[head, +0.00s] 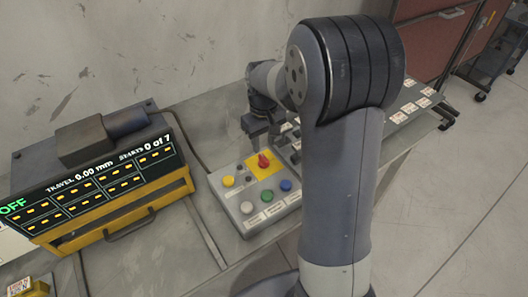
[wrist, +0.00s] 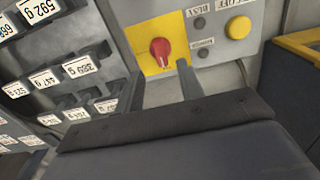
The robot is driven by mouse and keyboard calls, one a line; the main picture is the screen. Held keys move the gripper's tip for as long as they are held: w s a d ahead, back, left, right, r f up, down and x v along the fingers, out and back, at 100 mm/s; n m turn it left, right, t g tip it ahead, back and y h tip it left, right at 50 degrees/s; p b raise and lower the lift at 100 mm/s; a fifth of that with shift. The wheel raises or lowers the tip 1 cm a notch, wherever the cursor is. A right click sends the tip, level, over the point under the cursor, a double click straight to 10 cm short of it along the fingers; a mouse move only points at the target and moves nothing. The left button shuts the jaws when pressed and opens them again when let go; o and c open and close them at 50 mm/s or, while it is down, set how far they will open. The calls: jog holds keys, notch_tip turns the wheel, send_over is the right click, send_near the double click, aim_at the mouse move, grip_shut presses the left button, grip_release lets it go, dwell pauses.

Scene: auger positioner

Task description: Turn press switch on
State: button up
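A grey control box (head: 235,213) stands on the bench. On it a red rotary knob (head: 264,161) sits on a yellow square plate; the knob also shows in the wrist view (wrist: 160,52). A yellow button (head: 228,181) is beside the plate, with white (head: 246,207), green (head: 267,196) and blue (head: 286,185) buttons in front. My gripper (head: 257,138) hangs above the box's back edge. In the wrist view its two fingers (wrist: 162,78) are apart with nothing between them. The knob appears just past the fingertips, roughly centred between them, not gripped.
A display unit (head: 95,185) on the left reads OFF, travel 0.00 mm, starts 0 of 7. Several labelled grey weights (wrist: 85,75) stand in rows close beside the box. A wall (head: 120,50) rises behind the bench. Red cabinets (head: 435,40) stand at the back right.

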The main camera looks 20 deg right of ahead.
aim_at(264, 157)
notch_tip(264, 157, down, 6)
jog(key=shift+r, duration=0.1)
jog(key=shift+c, duration=0.3)
grip_shut()
